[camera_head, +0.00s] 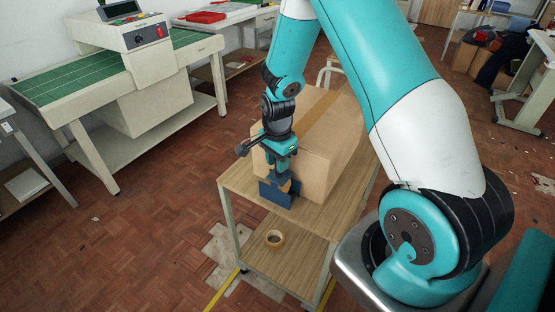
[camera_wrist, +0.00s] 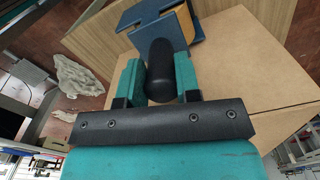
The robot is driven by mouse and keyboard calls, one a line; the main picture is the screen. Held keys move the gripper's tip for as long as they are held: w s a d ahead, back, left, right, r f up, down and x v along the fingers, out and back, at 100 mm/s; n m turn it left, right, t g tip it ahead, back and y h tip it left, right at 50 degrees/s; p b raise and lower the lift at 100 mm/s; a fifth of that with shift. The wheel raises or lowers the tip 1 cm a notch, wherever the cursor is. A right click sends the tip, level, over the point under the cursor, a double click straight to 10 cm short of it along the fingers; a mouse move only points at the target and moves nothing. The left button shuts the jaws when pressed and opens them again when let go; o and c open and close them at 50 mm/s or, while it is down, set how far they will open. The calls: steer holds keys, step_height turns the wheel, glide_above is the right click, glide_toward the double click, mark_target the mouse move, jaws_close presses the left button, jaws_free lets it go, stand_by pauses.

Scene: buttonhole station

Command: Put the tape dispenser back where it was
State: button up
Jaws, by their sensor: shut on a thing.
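The tape dispenser (camera_head: 272,194) is dark blue with a black handle. It is upright at the front of the small wooden table (camera_head: 238,184), close to the near side of the cardboard box (camera_head: 332,150). My gripper (camera_head: 283,163) comes down from above and is shut on the handle. In the wrist view my gripper (camera_wrist: 160,78) has a teal finger on each side of the black handle, and the dispenser's blue body (camera_wrist: 150,22) shows beyond it. I cannot tell whether the dispenser's underside touches the tabletop. A strip of tape runs along the box top.
A machine bench with a green top (camera_head: 80,75) stands at the left. Yellow floor tape (camera_head: 222,288) and pale floor patches lie near the table. Open parquet floor is to the left.

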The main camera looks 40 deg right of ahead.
steer(key=o, duration=1)
steer(key=shift+o, duration=0.2)
step_height(320, 180, up, 12)
steer(key=f+b, duration=0.1)
steer(key=b, duration=0.1)
steer(key=s+a+r+n+y, duration=0.1)
steer(key=s+a+r+n, duration=0.3)
steer(key=a+n, duration=0.15)
steer(key=s+a+r+n+y, duration=0.1)
steer(key=s+a+r+n, duration=0.2)
steer(key=a+r+n, duration=0.3)
steer(key=s+a+r+n+y, duration=0.1)
steer(key=s+a+n, duration=0.4)
steer(key=s+n, duration=0.1)
steer(key=s+a+r+n+y, duration=0.1)
steer(key=s+a+r+n, duration=0.1)
steer(key=s+a+n, duration=0.3)
steer(key=s+n, duration=0.1)
steer(key=s, duration=0.3)
steer(key=shift+a+n, duration=0.2)
steer(key=shift+n, duration=0.15)
steer(key=shift+r, duration=0.15)
